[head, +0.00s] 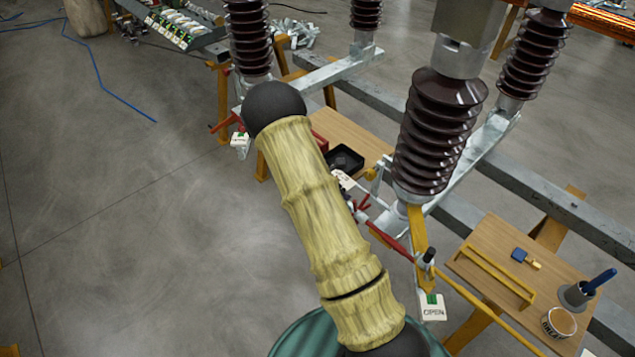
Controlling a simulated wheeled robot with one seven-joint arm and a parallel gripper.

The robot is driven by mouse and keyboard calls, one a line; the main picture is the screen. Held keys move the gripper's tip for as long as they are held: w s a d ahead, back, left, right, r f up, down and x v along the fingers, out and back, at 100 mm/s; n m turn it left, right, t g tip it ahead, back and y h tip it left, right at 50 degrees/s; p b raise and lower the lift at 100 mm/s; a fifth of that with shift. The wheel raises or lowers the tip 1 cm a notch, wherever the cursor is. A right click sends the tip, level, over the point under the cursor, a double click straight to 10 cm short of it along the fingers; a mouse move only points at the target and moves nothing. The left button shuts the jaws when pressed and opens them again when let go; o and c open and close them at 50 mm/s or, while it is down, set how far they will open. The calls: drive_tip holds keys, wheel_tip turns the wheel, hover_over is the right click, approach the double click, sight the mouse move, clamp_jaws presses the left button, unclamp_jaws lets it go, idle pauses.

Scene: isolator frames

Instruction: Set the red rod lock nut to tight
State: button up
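A red rod (391,241) runs at a slant below the large brown ribbed insulator (440,130). Its lower right end meets a dark upright pin by a yellow lever (417,235). Small red parts (363,203) show near the rod's upper left end, close beside my arm. I cannot tell which part is the lock nut or how it is set. My arm crosses the middle of the view and may hide some of the rod's left side. My gripper is not in view.
A white tag reading OPEN (433,309) hangs below the lever. A wooden board (480,262) at right carries a blue-handled tool, a cup and a round tin. A black tray (345,159) lies on another board behind my arm.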

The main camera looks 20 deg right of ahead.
drive_tip(key=b+v, duration=0.1)
drive_tip(key=v, duration=1.2)
drive_tip(key=shift+r, duration=0.1)
drive_tip(key=s+a+r+m+y, duration=0.4)
drive_tip(key=s+m, duration=0.5)
drive_tip(key=s+a+r+m+t+y, duration=0.1)
drive_tip(key=s+a+r+m+y, duration=0.3)
drive_tip(key=s+m, duration=0.5)
drive_tip(key=shift+s+r+m+y, duration=0.3)
drive_tip(key=shift+r+m, duration=0.3)
drive_tip(key=shift+m, duration=0.2)
drive_tip(key=shift+w, duration=0.1)
